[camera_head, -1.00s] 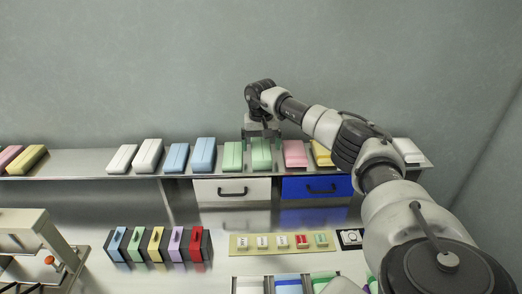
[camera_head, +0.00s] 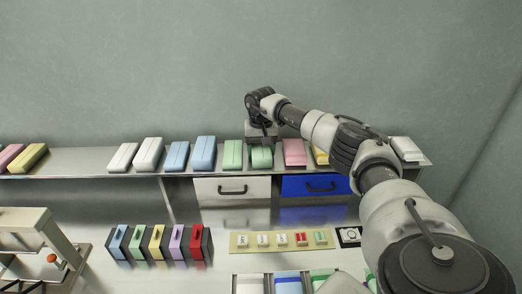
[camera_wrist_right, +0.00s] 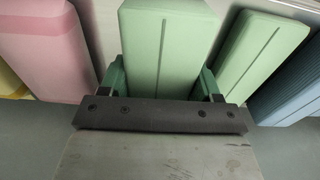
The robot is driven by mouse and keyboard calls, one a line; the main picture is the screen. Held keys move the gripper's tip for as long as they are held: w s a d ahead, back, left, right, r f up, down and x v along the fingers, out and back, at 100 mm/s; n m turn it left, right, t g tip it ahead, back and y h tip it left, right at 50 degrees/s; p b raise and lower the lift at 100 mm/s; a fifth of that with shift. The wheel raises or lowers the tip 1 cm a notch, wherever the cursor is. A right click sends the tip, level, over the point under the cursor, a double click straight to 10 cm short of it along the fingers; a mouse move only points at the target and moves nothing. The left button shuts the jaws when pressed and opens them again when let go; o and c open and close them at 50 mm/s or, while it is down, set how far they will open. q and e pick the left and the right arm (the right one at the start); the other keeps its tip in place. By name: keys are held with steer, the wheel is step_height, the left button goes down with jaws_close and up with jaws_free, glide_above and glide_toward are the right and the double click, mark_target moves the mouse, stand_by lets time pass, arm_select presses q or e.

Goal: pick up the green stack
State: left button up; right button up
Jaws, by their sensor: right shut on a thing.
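Two green stacks stand side by side on the shelf. The right one of the two (camera_head: 262,159) is between the fingers of my right gripper (camera_head: 262,146), which is shut on it. In the right wrist view this green stack (camera_wrist_right: 168,45) sits between the two green-padded fingers (camera_wrist_right: 164,85) of my right gripper. The other green stack (camera_head: 232,155) stands just to its left in the head view and to the right in the wrist view (camera_wrist_right: 262,50). The held stack appears still at shelf level; whether it is lifted cannot be told. My left gripper is not in view.
A pink stack (camera_head: 294,152) stands close on the right, and blue stacks (camera_head: 203,154) on the left. The metal shelf (camera_head: 90,169) runs along the wall. Below are a white drawer (camera_head: 205,190), a blue drawer (camera_head: 300,187) and a row of coloured blocks (camera_head: 156,245).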

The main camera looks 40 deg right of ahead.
mark_target(261, 145)
steer(key=shift+r, duration=0.1)
steer(key=shift+r+b, duration=0.3)
steer(key=shift+r, duration=0.25)
step_height(261, 145, up, 3)
steer(key=shift+f+b, duration=0.1)
steer(key=shift+b, duration=0.35)
steer(key=s+r, duration=0.2)
steer(key=s, duration=0.2)
steer(key=s+a+r+b, duration=0.1)
steer(key=s+r, duration=0.1)
steer(key=s, duration=0.1)
steer(key=s+r+b, duration=0.1)
steer(key=s+r, duration=0.2)
steer(key=s, duration=0.1)
steer(key=shift+s+a, duration=0.3)
steer(key=shift+a, duration=0.05)
